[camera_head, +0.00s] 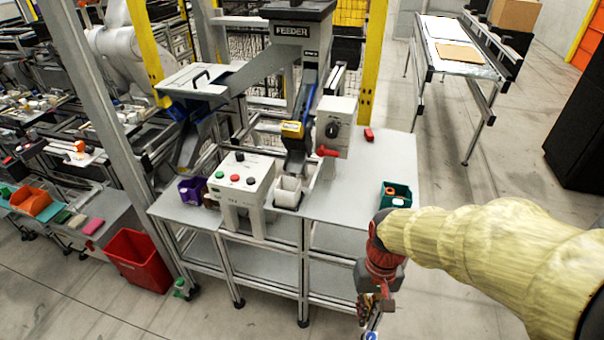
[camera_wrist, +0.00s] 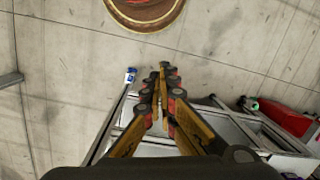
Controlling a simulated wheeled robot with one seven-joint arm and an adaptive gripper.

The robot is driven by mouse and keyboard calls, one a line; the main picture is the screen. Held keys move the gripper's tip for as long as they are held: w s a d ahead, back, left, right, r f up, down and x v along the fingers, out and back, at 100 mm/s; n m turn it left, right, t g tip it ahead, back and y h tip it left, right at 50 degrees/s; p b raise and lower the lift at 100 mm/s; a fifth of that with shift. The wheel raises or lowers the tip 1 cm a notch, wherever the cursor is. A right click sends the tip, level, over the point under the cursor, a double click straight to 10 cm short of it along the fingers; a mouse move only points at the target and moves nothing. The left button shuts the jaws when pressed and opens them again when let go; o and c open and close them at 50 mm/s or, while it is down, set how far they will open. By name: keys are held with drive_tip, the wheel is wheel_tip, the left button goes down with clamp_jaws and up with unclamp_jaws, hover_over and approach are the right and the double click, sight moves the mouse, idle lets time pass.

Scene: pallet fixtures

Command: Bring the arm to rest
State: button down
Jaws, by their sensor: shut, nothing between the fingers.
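My gripper (camera_head: 372,322) hangs at the lower right in the head view, pointing down, in front of the table's front right corner. The yellow-sleeved arm reaches it from the right edge. In the wrist view my gripper (camera_wrist: 163,72) has its fingertips together, with nothing seen between them. Bare floor shows beyond the tips, and the table frame lies below and beside the fingers.
The grey table (camera_head: 350,190) carries a button box (camera_head: 243,180), a feeder (camera_head: 300,60), a dark green bin (camera_head: 395,195) and a purple bin (camera_head: 192,191). A red crate (camera_head: 138,262) stands on the floor at left. The floor right of the table is clear.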

drive_tip(key=s+d+r+t, duration=0.2)
drive_tip(key=r+t, duration=0.1)
drive_tip(key=r, duration=0.6)
drive_tip(key=s+d+r+t, duration=0.2)
drive_tip(key=s+r+t, duration=0.1)
drive_tip(key=r, duration=0.6)
drive_tip(key=shift+s+r+t+h, duration=0.2)
drive_tip(key=shift+t+h, duration=0.1)
drive_tip(key=shift+t, duration=0.2)
drive_tip(key=shift+d, duration=0.15)
